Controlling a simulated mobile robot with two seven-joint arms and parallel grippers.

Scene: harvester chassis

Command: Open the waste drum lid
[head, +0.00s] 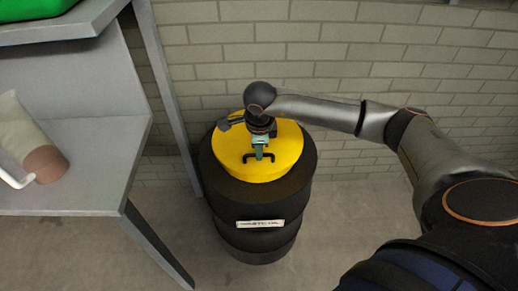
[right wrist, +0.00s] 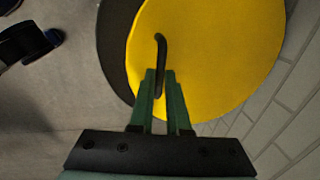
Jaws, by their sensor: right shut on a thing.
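The waste drum (head: 258,208) is a black barrel with a white label, standing on the floor by the brick wall. Its round yellow lid (head: 282,166) lies on top and has a black handle (head: 249,157). My right gripper (head: 259,154) is over the lid at the handle. In the right wrist view the green fingers of the gripper (right wrist: 160,75) are shut on the black handle (right wrist: 161,48), with the yellow lid (right wrist: 220,50) behind. In that view the lid looks shifted from the dark drum top (right wrist: 112,50). My left gripper is not in view.
A grey metal shelf unit (head: 90,180) stands at the left, its leg close to the drum. A pale container with a brown end (head: 44,163) lies on it, and a green thing (head: 35,8) is on the upper shelf. The floor right of the drum is clear.

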